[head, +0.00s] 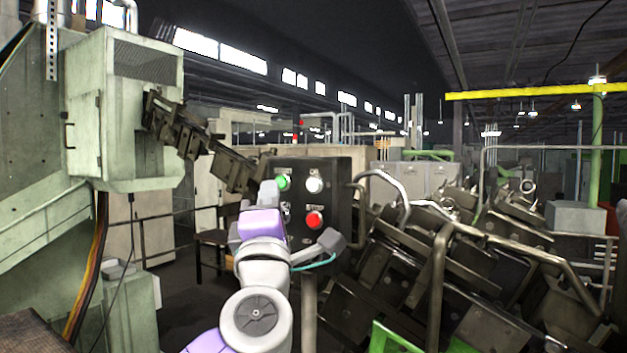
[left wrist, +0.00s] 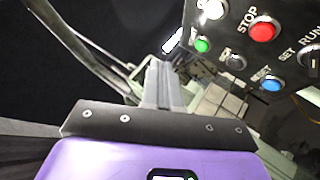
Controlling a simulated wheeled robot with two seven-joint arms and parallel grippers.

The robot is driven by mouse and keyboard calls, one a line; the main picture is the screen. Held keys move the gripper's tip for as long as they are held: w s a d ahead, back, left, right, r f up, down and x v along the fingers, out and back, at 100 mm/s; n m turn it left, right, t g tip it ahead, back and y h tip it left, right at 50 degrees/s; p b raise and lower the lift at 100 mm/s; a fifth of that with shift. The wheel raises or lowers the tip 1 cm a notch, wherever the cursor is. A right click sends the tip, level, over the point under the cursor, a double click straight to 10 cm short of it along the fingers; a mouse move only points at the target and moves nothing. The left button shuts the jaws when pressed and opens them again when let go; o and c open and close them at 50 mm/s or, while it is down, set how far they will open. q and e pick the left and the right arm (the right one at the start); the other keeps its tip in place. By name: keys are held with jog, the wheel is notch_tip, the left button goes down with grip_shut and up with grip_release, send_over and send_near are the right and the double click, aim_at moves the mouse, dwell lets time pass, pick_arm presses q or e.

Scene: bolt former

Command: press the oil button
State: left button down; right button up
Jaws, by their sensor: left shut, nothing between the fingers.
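A dark control panel (head: 335,185) stands in the middle of the head view. It carries a green button (head: 283,182), a white button (head: 314,184) and a red button (head: 314,219) marked STOP. The left wrist view shows the panel tilted at upper right, with the white button (left wrist: 214,8), green button (left wrist: 202,45), red STOP button (left wrist: 263,30) and a blue RESET button (left wrist: 271,83). I cannot read an oil label. My left gripper (head: 268,190) is shut and empty at the panel's left side; its fingers (left wrist: 158,85) show below the green button. Contact cannot be told.
A pale green machine cabinet (head: 125,110) stands at the left. A dark jointed chain conveyor (head: 195,140) reaches from it toward the panel. Bent metal rails (head: 440,270) and piled dark metal parts (head: 480,260) crowd the right of the panel.

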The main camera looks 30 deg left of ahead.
aim_at(314, 184)
pick_arm(q)
jog(key=shift+w+d+p, duration=0.2)
jog(key=shift+w+p, duration=0.5)
jog(key=shift+w, duration=1.55)
jog(key=shift+w+d+p, duration=0.15)
jog(key=shift+w+p, duration=0.5)
jog(key=shift+w, duration=1.55)
jog(key=shift+w, duration=0.1)
jog(key=shift+w, duration=0.35)
jog(key=shift+w+d+p, duration=0.1)
jog(key=shift+w+p, duration=0.2)
jog(key=shift+w, duration=0.1)
jog(key=shift+s+f+b, duration=0.1)
jog(key=shift+s+b, duration=0.25)
jog(key=shift+s, duration=0.5)
